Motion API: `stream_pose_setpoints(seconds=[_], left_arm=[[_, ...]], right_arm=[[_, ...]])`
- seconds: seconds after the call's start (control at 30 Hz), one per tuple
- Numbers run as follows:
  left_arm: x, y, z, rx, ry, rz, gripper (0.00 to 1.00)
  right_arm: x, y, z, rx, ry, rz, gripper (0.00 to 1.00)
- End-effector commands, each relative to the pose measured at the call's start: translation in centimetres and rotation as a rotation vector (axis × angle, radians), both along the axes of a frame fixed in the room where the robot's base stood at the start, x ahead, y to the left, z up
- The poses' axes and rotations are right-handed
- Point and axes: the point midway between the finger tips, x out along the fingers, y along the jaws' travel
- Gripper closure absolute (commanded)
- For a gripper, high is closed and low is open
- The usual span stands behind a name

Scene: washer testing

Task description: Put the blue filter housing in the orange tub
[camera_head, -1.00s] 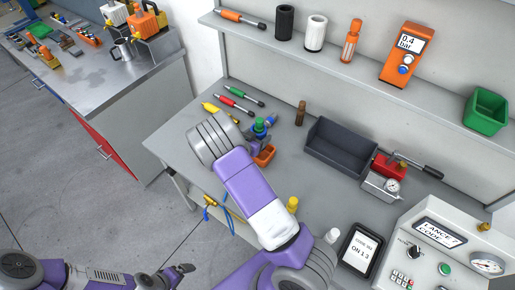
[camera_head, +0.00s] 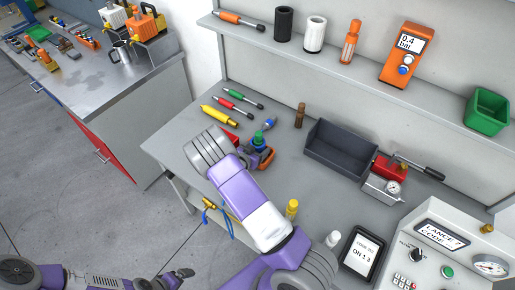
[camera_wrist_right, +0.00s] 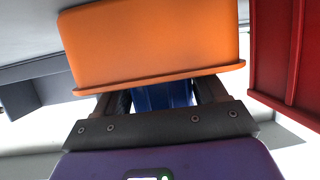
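The right gripper (camera_head: 261,147) is low over the bench, largely hidden by my arm in the head view. In the right wrist view a blue body, the blue filter housing (camera_wrist_right: 160,96), sits between its fingers, which look closed on it. In the head view a green top (camera_head: 259,137) shows at the gripper and seems to belong to the housing. The orange tub (camera_head: 268,159) is right beside the gripper; its wall (camera_wrist_right: 155,45) fills the upper wrist view and hides the fingertips. My left gripper (camera_head: 182,273) is over the floor, too small to judge.
A red container (camera_head: 230,137) stands left of the gripper; a red wall (camera_wrist_right: 285,55) is close in the wrist view. A small blue item (camera_head: 270,124) lies behind. A dark grey bin (camera_head: 341,152) is to the right. Bench is clear between the bin and yellow-topped item (camera_head: 292,208).

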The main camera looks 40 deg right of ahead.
Motion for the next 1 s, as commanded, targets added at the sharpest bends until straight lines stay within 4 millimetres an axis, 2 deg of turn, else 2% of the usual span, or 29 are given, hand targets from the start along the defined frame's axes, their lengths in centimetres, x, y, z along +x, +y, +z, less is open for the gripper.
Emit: stream_pose_setpoints(seconds=[0.4,0.57,0.8,1.0], left_arm=[[0.0,0.0,0.5,0.0,0.0,0.0,0.03],[0.0,0.0,0.5,0.0,0.0,0.0,0.03],[0.0,0.0,0.9,0.0,0.0,0.0,0.03],[0.0,0.0,1.1,0.0,0.0,0.0,0.03]], right_arm=[[0.0,0.0,0.6,0.0,0.0,0.0,0.22],[-0.7,2.4,1.5,0.002,-0.001,0.005,0.22],[-2.4,6.9,3.5,0.001,-0.001,0.004,0.22],[-3.5,9.5,4.6,0.002,-0.001,0.001,0.22]])
